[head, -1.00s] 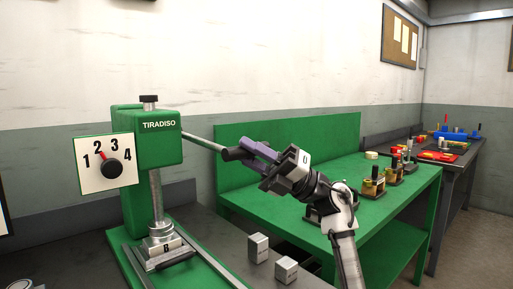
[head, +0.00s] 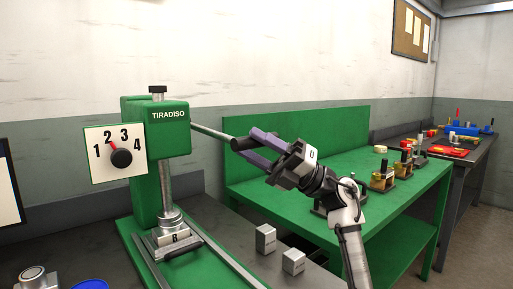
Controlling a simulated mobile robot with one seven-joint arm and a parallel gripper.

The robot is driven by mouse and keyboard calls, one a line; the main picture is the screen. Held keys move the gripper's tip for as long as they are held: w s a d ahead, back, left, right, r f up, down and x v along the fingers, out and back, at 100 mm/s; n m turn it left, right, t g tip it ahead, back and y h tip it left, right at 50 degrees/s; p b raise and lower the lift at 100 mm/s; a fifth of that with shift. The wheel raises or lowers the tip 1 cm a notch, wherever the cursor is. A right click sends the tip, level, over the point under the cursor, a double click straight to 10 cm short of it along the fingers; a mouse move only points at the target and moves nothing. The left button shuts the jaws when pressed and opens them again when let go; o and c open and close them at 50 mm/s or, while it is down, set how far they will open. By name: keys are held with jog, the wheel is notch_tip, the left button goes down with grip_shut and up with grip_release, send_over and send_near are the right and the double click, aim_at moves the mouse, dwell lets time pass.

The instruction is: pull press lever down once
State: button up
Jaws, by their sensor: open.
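The green TIRADISO press (head: 170,140) stands at the left. Its lever (head: 213,132) comes out of the right side of the head and slopes slightly down to the right, ending in a dark handle (head: 243,143). My gripper (head: 252,148) is at this handle, with its two purple fingers apart, one above and one below the handle's right end. I cannot tell whether either finger touches it. The press's white dial plate (head: 104,170) carries numbers 1 to 4, and its red pointer is near 2.
Two grey blocks (head: 266,239) stand on the dark bench right of the press base. A green table (head: 345,165) with several small tools (head: 383,177) lies behind my arm. A blue round thing (head: 91,285) is at the lower left.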

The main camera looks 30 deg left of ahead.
jog(key=b+v, duration=0.1)
jog(key=v, duration=1.3)
jog(key=shift+b, duration=0.4)
jog(key=shift+a, duration=0.1)
